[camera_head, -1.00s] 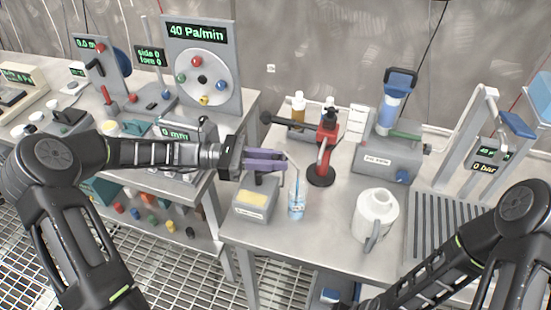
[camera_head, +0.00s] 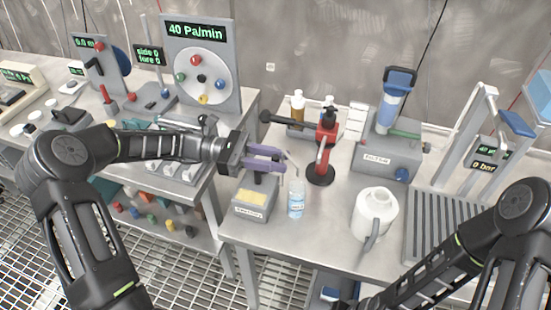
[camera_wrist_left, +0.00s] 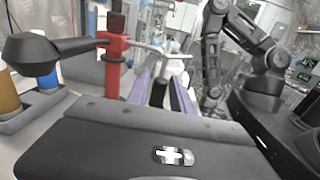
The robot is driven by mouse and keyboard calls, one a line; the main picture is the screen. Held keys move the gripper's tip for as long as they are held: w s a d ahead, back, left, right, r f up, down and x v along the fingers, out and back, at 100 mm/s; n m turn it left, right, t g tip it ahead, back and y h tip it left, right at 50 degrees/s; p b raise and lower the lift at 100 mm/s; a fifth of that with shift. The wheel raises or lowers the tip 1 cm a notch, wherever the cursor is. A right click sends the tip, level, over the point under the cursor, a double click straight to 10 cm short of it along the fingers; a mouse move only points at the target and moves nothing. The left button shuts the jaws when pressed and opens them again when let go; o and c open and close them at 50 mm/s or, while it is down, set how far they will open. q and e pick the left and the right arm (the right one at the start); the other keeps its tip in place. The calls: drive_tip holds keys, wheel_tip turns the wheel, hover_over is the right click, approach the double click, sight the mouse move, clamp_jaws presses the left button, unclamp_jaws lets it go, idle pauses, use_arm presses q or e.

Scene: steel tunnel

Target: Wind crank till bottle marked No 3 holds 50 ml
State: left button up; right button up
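A red hand pump (camera_head: 327,143) stands on a round dark base on the right bench. Its black crank grip (camera_head: 266,117) sticks out left; the grip is large at upper left in the left wrist view (camera_wrist_left: 30,47). A thin grey spout (camera_head: 294,164) bends down over a small clear bottle (camera_head: 296,198) with bluish contents. The bottle's label and level are too small to read. My left gripper (camera_head: 284,158) has purple fingers, apart and apparently empty, below the crank grip and close to the spout. My right forearm shows at lower right; its gripper is out of view.
A grey box with a yellow pad (camera_head: 250,202) sits under my left gripper. An amber bottle (camera_head: 297,104) stands behind the pump. A white jug (camera_head: 375,215) and a grey filter unit (camera_head: 388,155) stand to the right. The bench front is fairly clear.

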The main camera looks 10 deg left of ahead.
use_arm(q)
drive_tip(key=shift+o, duration=1)
drive_tip(key=shift+a+p, duration=0.35)
drive_tip(key=shift+a, duration=3.6)
drive_tip(key=shift+c, duration=0.6)
